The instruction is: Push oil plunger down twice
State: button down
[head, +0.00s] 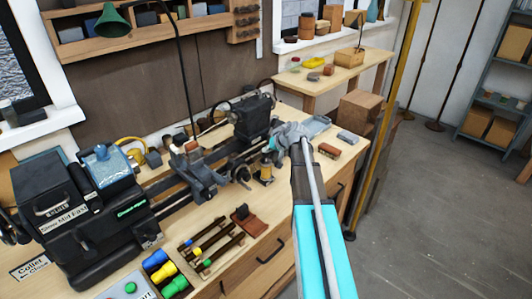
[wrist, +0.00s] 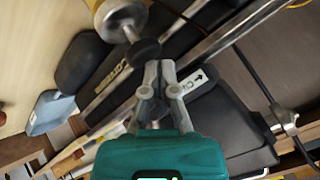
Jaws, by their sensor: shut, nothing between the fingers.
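The oiler (head: 265,173), a small gold-coloured cylinder with a dark top, stands on the bench beside the lathe. In the wrist view, its pale metal and gold body (wrist: 117,18) is at the top, with a thin stem leading to the round black plunger knob (wrist: 143,52). My gripper (wrist: 158,68) is shut and empty, its fingertips right at the knob's edge. I cannot tell whether they touch it. In the head view my gripper (head: 275,142) is just above the oiler, and partly hides the area behind it.
The black lathe (head: 85,215) with its long bed lies to the left. Reddish blocks (head: 328,150), a grey block (head: 347,137) and a pale tray (head: 315,124) lie to the right. A wooden rack (head: 212,245) sits near the bench front. Open floor (head: 430,210) is at right.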

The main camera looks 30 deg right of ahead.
jog(key=shift+f+b, duration=0.55)
jog(key=shift+f, duration=0.05)
dwell(0.7)
jog(key=shift+r, duration=0.15)
dwell(0.3)
jog(key=shift+r+p, duration=1.6)
jog(key=shift+p, duration=0.1)
jog(key=shift+r+p, duration=2.5)
jog(key=shift+p, duration=0.05)
jog(key=shift+f, duration=0.1)
